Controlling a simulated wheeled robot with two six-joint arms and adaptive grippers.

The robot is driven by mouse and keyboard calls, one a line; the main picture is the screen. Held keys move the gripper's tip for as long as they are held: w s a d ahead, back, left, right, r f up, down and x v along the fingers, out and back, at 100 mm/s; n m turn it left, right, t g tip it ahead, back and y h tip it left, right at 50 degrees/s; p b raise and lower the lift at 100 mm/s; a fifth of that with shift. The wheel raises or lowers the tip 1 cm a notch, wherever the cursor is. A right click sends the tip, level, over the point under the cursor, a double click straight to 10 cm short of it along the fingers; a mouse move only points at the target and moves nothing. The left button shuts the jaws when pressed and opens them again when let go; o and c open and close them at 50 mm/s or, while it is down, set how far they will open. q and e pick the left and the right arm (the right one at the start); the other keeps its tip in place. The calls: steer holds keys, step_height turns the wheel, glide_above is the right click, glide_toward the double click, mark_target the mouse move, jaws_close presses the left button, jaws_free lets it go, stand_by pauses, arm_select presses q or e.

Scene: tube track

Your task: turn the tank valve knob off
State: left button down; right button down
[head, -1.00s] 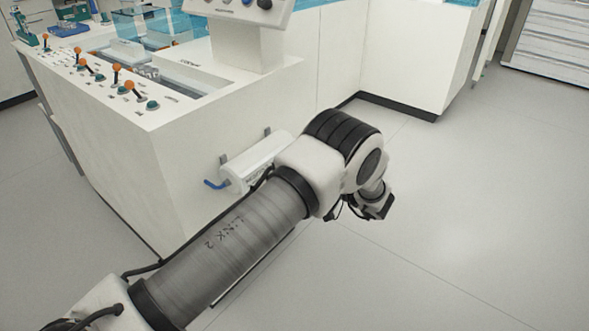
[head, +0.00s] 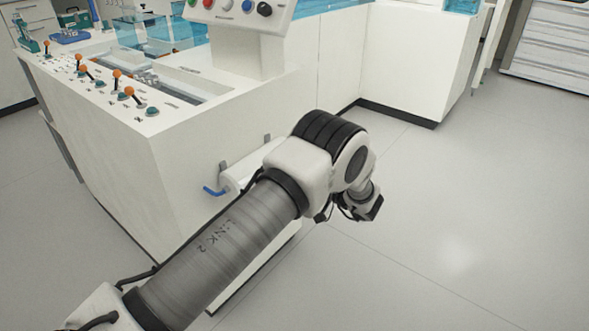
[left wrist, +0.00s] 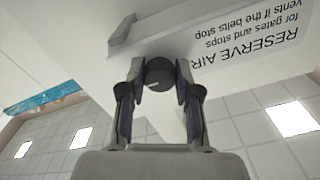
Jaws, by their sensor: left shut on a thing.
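The tank (head: 232,180) is a white cylinder mounted low on the side of the white cabinet, mostly hidden behind my left arm in the head view. In the left wrist view its white body (left wrist: 215,45) carries a "RESERVE AIR" label, upside down. The dark round valve knob (left wrist: 158,73) has a light mark on its face and sits at the tank's end. My left gripper (left wrist: 159,84) is shut on the knob, with a finger on each side. The head view does not clearly show the left fingertips or the knob. My right gripper is in neither view.
The white cabinet (head: 190,160) stands close beside my left arm, with orange-topped levers (head: 118,74) and a control panel (head: 240,14) above. A blue pipe end (head: 213,191) sticks out at the tank's left. The floor (head: 450,200) to the right is clear.

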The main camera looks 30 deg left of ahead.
arm_select(q)
steer(key=n+p, duration=0.1)
steer(key=n, duration=1.6)
steer(key=shift+w+n+p, duration=0.1)
steer(key=shift+n+p, duration=0.2)
steer(key=shift+p, duration=0.1)
stand_by(0.4)
steer(key=c, duration=0.8)
jaws_free()
